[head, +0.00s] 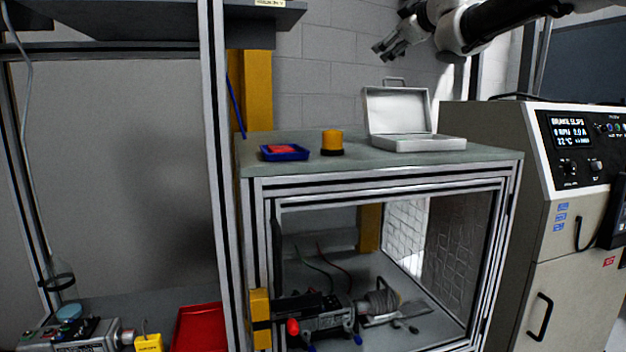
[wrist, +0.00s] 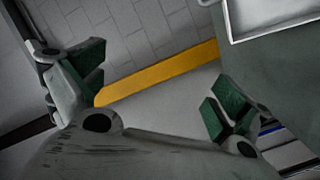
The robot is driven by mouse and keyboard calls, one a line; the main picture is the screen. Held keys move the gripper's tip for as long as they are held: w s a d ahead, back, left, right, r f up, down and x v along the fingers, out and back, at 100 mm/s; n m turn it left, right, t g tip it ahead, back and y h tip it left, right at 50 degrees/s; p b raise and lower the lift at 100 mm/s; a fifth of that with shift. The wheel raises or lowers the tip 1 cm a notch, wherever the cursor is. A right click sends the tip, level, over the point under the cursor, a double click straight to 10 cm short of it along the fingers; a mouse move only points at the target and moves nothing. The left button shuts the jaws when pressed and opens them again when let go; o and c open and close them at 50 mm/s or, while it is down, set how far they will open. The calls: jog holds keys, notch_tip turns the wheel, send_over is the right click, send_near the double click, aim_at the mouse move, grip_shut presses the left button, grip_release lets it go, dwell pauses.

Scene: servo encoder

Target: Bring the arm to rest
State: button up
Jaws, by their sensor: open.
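My arm (head: 490,22) reaches in from the upper right.
Below stand an open silver case (head: 397,120), a yellow-black cylinder (head: 332,142) and a blue tray (head: 285,153) with a red item. A cabinet with a display (head: 545,190) stands right. An upright post (head: 213,170) and a shelf (head: 262,14) are left.

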jog(key=s+d+f+m+g+h, duration=0.2)
jog(key=s+d+f+m+h, duration=0.25)
jog(key=d+f, duration=0.6)
jog(key=s+d+f+m+g+h, duration=0.1)
jog(key=s+d+f+m+g, duration=0.2)
jog(key=s+f, duration=0.35)
jog(key=s+d+f+m+g+h, duration=0.25)
jog(key=s+d+f, duration=0.25)
jog(key=f, duration=0.3)
jog(key=s+a+f+m+g+y, duration=0.1)
jog(key=s+f+g+y, duration=0.1)
jog(key=s+f, duration=0.6)
jog(key=s+a+f+m+g+y, duration=0.1)
jog(key=s+f+g, duration=0.2)
jog(key=s+f, duration=0.5)
jog(key=s, duration=0.8)
jog(key=shift+s+a+f+m+y, duration=0.15)
jog(key=shift+s+a+m+y, duration=0.05)
jog(key=shift+m+y, duration=0.2)
jog(key=shift+c, duration=0.2)
